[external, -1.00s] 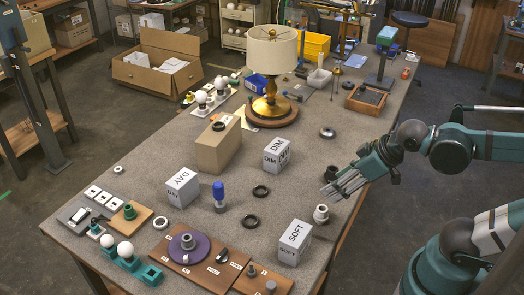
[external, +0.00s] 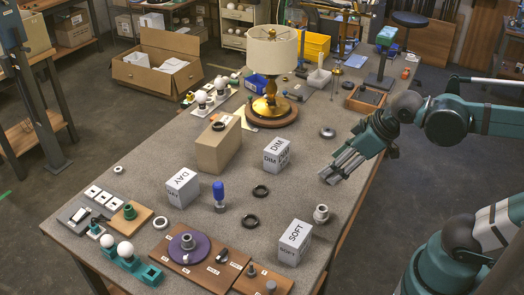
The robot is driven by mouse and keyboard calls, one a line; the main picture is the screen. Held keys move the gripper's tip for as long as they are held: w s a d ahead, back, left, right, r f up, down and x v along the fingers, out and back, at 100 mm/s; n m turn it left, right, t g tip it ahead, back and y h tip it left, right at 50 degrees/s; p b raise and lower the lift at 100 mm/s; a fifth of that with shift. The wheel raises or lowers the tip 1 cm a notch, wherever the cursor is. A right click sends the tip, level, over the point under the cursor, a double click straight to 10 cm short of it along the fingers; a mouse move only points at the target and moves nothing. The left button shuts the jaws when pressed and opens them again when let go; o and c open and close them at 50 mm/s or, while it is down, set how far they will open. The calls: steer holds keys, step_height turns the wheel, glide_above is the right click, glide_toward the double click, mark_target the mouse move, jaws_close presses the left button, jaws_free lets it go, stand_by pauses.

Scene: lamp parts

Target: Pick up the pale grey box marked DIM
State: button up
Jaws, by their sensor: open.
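The pale grey box marked DIM (external: 277,155) stands upright near the middle of the grey table, with its lettering on the top and a side face. My gripper (external: 326,177) is open and empty. It is to the right of the DIM box, apart from it, over the right side of the table. Two similar pale grey boxes stand nearby: one marked DAY (external: 182,187) to the left and one marked SOFT (external: 295,241) nearer the front.
A tan block (external: 218,147) stands left of the DIM box, and a brass lamp (external: 271,75) stands behind it. Black rings (external: 260,191) and a blue-topped part (external: 219,193) lie in front. A pale fitting (external: 321,214) stands near the right edge. The table between gripper and DIM box is clear.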

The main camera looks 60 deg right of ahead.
steer(key=w+d+r+n+g+p, duration=0.2)
steer(key=w+d+r+n+p, duration=0.15)
steer(key=w, duration=0.35)
steer(key=n+g+p, duration=0.5)
steer(key=n+p, duration=0.7)
steer(key=n, duration=0.1)
glide_above(277, 146)
step_height(277, 146, down, 5)
steer(key=shift+m, duration=0.25)
step_height(277, 146, down, 11)
steer(key=shift+d+r, duration=0.1)
steer(key=shift+b, duration=0.3)
steer(key=shift+f, duration=1.3)
steer(key=shift+w+d+f+b, duration=0.1)
steer(key=shift+f+b, duration=0.3)
steer(key=shift+f, duration=2.2)
